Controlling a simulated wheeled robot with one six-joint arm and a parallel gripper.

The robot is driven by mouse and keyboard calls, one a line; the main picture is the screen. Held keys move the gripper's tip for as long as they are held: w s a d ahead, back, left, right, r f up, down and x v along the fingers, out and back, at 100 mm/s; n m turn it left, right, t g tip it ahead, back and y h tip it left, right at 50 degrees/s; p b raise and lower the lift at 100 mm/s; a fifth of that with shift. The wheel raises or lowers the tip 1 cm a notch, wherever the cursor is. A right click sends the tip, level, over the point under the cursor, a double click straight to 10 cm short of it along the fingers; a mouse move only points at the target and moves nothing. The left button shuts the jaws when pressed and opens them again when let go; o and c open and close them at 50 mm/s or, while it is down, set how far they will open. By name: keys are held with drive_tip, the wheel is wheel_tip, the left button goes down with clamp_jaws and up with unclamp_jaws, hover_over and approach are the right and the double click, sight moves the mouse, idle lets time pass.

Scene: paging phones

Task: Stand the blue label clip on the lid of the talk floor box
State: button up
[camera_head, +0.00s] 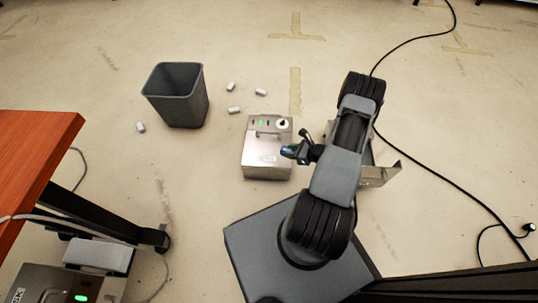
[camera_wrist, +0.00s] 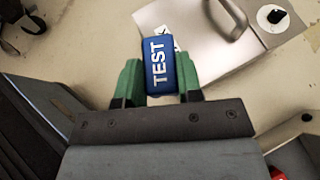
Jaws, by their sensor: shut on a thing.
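My gripper (camera_head: 290,151) is shut on the blue label clip (camera_wrist: 157,64), which reads TEST in white. Its green fingers (camera_wrist: 159,82) sit on either side of the clip. In the head view the clip is small and dark at the fingertips. A metal floor box (camera_head: 258,146) stands on the floor; its label is too small to read. It has a handle, a green light and a white round part on top. In the wrist view the box lid (camera_wrist: 192,38) lies beyond the clip, which overlaps its near edge in the picture. I cannot tell whether they touch.
A dark bin (camera_head: 178,100) stands left of the box, with several small white pieces lying around it. Another metal box (camera_head: 378,177) is partly hidden behind my arm. A third (camera_head: 40,285) is under the orange table (camera_head: 38,150). A black cable (camera_head: 425,163) runs along the right.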

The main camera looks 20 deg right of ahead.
drive_tip(key=w+a+f+b, duration=0.1)
drive_tip(key=w+f+b, duration=0.1)
drive_tip(key=w, duration=0.1)
drive_tip(key=w+a+f+b, duration=0.1)
drive_tip(key=w+a+f, duration=0.1)
drive_tip(key=w+f, duration=0.1)
drive_tip(key=w+a+f+b, duration=0.1)
drive_tip(key=w+f+b, duration=0.1)
drive_tip(key=w+f, duration=0.1)
drive_tip(key=shift+w+a+f+b, duration=0.1)
drive_tip(key=shift+w+b, duration=0.05)
drive_tip(key=shift+w, duration=0.25)
drive_tip(key=shift+w+a+f+b, duration=0.1)
drive_tip(key=shift+w+b, duration=0.05)
drive_tip(key=shift+w, duration=0.2)
drive_tip(key=shift+w+a+f, duration=0.1)
drive_tip(key=shift+w+f, duration=0.1)
drive_tip(key=shift+f, duration=0.15)
drive_tip(key=shift+w+f+b, duration=0.15)
drive_tip(key=shift+f+b, duration=0.85)
drive_tip(key=shift+f, duration=0.6)
drive_tip(key=shift+f, duration=0.15)
drive_tip(key=o, duration=0.9)
